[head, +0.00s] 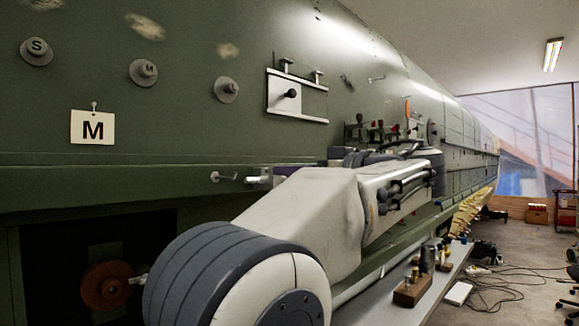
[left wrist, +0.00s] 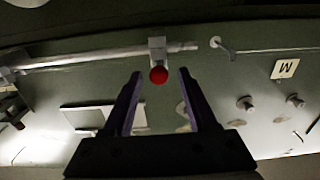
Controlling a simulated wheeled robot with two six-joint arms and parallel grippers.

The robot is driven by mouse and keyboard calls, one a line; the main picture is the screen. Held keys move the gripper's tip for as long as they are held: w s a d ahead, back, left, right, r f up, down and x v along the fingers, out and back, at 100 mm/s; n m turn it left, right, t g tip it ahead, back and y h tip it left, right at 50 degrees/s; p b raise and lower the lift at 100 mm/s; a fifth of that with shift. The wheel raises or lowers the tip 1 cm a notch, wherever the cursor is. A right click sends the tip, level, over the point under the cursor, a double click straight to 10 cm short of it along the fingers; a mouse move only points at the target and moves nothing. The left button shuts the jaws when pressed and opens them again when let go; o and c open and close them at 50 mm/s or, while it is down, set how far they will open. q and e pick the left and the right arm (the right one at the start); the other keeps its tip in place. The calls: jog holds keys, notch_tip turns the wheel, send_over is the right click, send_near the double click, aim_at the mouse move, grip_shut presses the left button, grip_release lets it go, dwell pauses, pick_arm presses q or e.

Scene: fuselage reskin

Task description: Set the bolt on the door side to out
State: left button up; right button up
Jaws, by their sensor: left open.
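The bolt is a pale round bar (left wrist: 90,58) on the green fuselage side, with a block and a red ball knob (left wrist: 158,76) standing off it. Its pale end (head: 256,179) also shows in the head view. My left gripper (left wrist: 160,72) is open in the left wrist view, its two dark purple fingers on either side of the red knob and apart from it. In the head view only a purple sliver of the fingers (head: 284,170) shows; my arm hides the knob. My right gripper is in neither view.
A small hook (head: 222,177) sits just left of the bolt end. A white plate with a black knob (head: 291,94), several round knobs (head: 143,72) and an M tag (head: 92,127) are on the skin above. A bench with small parts (head: 410,291) stands at lower right.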

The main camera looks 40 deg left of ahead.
pick_arm(q)
jog(key=shift+w+a, duration=0.1)
jog(key=shift+a, duration=0.95)
jog(key=shift+c, duration=0.3)
grip_shut()
dwell(0.4)
